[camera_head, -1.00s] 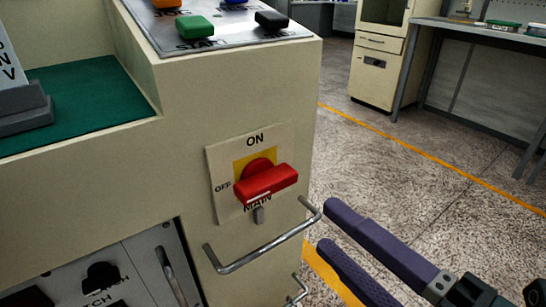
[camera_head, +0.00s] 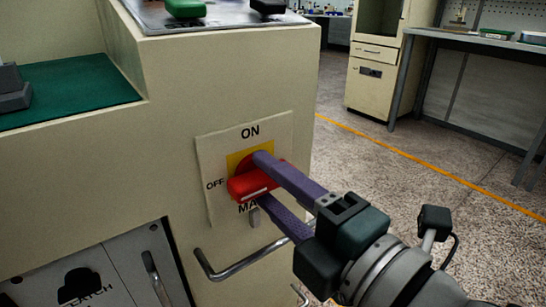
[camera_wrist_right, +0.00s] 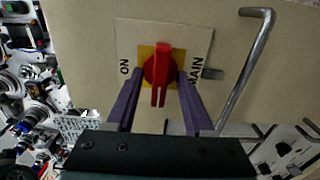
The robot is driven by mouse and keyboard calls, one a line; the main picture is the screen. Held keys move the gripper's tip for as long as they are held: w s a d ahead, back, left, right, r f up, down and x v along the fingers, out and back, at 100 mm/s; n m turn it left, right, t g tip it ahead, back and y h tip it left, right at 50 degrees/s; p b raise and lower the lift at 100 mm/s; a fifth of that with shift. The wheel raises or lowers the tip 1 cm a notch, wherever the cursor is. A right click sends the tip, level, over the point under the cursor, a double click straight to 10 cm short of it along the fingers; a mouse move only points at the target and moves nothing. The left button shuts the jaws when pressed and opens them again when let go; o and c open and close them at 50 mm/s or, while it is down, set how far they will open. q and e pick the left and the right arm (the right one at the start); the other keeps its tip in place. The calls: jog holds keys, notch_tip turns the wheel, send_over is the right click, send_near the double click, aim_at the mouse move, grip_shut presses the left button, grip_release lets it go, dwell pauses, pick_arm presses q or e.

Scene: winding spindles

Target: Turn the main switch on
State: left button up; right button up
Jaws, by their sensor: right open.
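The main switch is a red rotary handle (camera_head: 250,186) on a yellow square in a pale plate (camera_head: 215,150). ON is printed above it, OFF to its left and MAIN below, partly hidden. The handle lies roughly level, along the OFF direction. My right gripper (camera_head: 260,179) is open, with one purple finger above the handle and one below. In the right wrist view the handle (camera_wrist_right: 161,75) stands between the two fingertips (camera_wrist_right: 159,80), with small gaps apparent. Whether either finger touches it I cannot tell. My left gripper is not in view.
A bent metal bar handle (camera_head: 225,272) sticks out just below the switch; it also shows in the right wrist view (camera_wrist_right: 248,70). Green and black buttons (camera_head: 186,8) sit on the sloped panel above. Open floor (camera_head: 400,190) lies right of the cabinet, with a bench (camera_head: 480,42) beyond.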

grip_shut()
dwell(0.3)
dwell(0.5)
jog(key=m+p, duration=0.1)
jog(key=m, duration=0.2)
jog(key=shift+r+m+p, duration=0.1)
jog(key=shift+m+p, duration=0.2)
jog(key=shift+p, duration=0.05)
jog(key=m+p, duration=0.1)
jog(key=m, duration=0.4)
jog(key=shift+p, duration=0.3)
jog(key=m+p, duration=0.1)
jog(key=m, duration=0.4)
jog(key=shift+m, duration=2.2)
